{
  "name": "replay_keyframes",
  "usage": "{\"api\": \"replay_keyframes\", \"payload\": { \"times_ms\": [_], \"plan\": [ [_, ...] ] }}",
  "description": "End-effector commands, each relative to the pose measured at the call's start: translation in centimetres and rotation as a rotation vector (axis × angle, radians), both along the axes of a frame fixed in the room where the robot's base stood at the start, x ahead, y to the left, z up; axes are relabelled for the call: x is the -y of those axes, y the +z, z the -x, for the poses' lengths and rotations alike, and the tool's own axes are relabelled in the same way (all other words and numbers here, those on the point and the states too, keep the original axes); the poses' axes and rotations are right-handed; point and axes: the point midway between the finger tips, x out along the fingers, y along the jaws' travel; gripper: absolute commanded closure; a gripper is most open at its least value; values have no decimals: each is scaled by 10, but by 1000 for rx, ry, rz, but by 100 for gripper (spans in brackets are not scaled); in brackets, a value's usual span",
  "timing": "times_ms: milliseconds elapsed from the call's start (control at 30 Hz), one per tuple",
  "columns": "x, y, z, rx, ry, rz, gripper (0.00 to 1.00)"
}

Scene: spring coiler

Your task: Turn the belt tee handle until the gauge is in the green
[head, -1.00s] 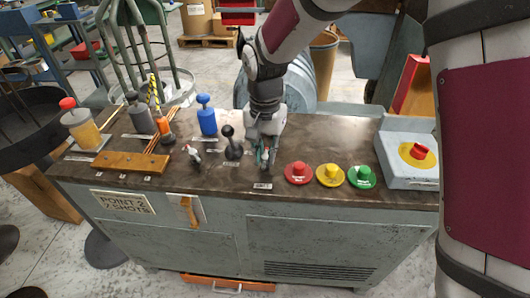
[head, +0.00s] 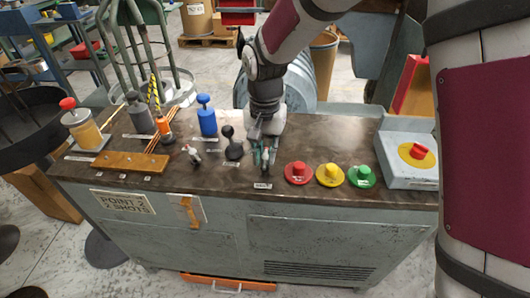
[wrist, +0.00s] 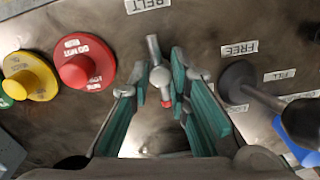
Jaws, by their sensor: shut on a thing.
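The belt tee handle (wrist: 157,75) is a grey metal bar with a red mark near its lower end. It stands by the BELT label (wrist: 149,4) in the wrist view. My gripper (wrist: 160,88) is around it, with teal-padded fingers on both sides, shut on the handle. In the head view my gripper (head: 264,155) is low over the front middle of the bench, and its fingers mostly hide the handle. I cannot make out the gauge or its needle in either view.
The red button (head: 298,173), yellow button (head: 330,175) and green button (head: 362,177) stand right of my gripper. A black knob lever (head: 232,150) stands close on its left, with a small red-tipped handle (head: 191,154) beyond. A grey box (head: 405,170) is at the right end.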

Motion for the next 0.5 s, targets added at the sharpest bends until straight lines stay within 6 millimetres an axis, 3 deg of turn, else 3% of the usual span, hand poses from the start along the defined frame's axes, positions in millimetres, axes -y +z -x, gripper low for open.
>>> {"api": "replay_keyframes", "payload": {
  "times_ms": [500],
  "plan": [
    [0, 0, 0, 0, 26, 0, 100]
  ]
}}
